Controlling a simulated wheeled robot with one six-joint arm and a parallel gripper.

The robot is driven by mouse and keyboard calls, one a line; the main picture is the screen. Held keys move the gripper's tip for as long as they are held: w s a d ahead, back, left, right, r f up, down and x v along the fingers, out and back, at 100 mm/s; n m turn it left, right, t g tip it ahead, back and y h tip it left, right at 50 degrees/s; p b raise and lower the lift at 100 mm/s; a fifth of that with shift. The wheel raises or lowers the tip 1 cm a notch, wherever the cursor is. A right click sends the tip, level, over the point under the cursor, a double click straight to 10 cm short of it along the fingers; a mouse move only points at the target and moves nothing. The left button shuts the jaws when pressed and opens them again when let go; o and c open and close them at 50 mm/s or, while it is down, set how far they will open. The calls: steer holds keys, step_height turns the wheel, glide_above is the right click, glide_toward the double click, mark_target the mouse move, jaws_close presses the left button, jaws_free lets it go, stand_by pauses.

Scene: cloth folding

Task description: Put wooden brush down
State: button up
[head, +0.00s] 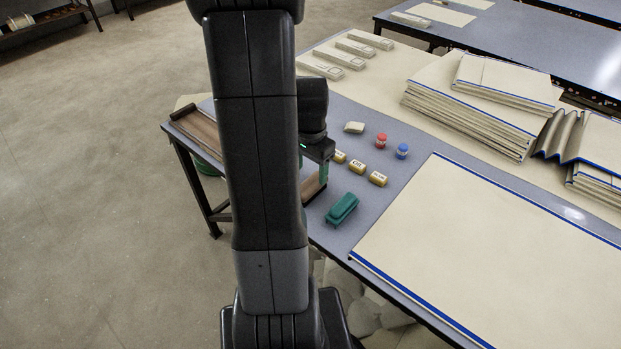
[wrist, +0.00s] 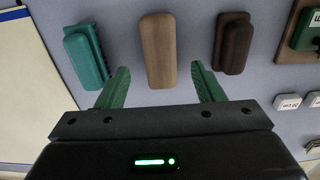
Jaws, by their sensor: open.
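The wooden brush (wrist: 158,48), a light brown rounded block, lies on the grey-blue table in the wrist view, ahead of and between my fingertips. My gripper (wrist: 159,78) is open, its two green fingers spread wider than the brush, with a gap on each side. Nothing is held. The height of the fingers above the table is hard to tell. In the head view my gripper (head: 318,170) is partly hidden behind my arm, and I cannot make out the brush there.
A teal block (wrist: 87,55) lies left of the brush and a dark brown block (wrist: 232,43) right of it. In the head view, small labelled blocks (head: 357,167), red (head: 381,141) and blue (head: 402,151) jars and a large cream cloth (head: 490,250) lie nearby.

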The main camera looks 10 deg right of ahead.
mark_target(310, 183)
steer(key=shift+r, duration=2.8)
steer(key=shift+r+p, duration=0.1)
steer(key=shift+p, duration=0.2)
